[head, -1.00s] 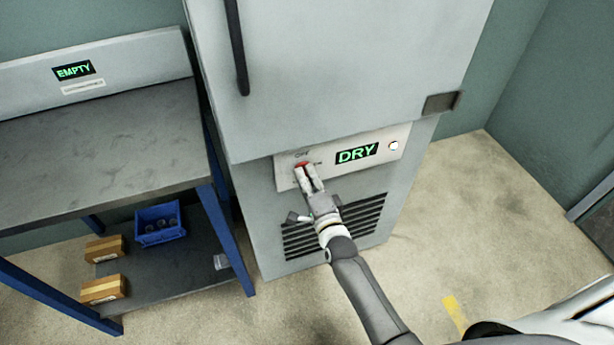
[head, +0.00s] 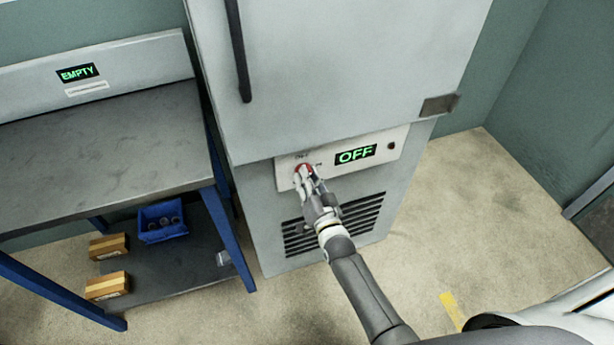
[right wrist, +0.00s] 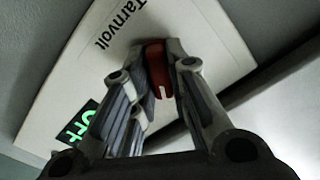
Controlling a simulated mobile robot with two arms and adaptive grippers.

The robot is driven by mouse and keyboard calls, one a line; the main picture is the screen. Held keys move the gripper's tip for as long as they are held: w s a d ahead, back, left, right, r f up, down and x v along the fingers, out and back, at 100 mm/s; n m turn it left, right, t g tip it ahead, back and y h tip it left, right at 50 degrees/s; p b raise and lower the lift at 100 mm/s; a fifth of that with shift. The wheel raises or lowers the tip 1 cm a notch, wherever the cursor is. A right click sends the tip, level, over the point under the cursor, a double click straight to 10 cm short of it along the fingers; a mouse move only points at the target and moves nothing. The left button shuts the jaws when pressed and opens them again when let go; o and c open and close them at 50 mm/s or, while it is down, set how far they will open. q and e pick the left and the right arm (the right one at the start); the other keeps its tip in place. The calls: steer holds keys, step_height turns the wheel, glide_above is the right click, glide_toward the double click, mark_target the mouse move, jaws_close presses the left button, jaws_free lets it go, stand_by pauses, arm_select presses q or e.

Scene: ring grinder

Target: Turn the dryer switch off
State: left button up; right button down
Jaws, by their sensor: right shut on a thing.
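The dryer is a tall grey cabinet (head: 330,70) with a white control panel (head: 400,137) low on its front. The panel's display (head: 355,155) reads OFF in green, and the small round lamp (head: 391,146) to its right is dark. The red dryer switch (head: 300,168) is at the panel's left and mostly hidden by my right gripper (head: 303,174). In the right wrist view the red switch (right wrist: 156,75) sits between the two fingers of my right gripper (right wrist: 158,60), which is shut on it. My left gripper is not in view.
A workbench (head: 110,135) with blue legs stands left of the dryer, with a display (head: 78,73) reading EMPTY. Its lower shelf holds a blue bin (head: 162,232) and two cardboard boxes (head: 108,246). The floor right of the dryer is clear.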

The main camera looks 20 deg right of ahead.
steer(key=n, duration=0.6)
steer(key=shift+p, duration=0.3)
steer(key=shift+f+n, duration=0.1)
steer(key=shift+n, duration=0.2)
steer(key=c, duration=1.4)
jaws_free()
steer(key=s, duration=1.2)
steer(key=shift+d, duration=0.2)
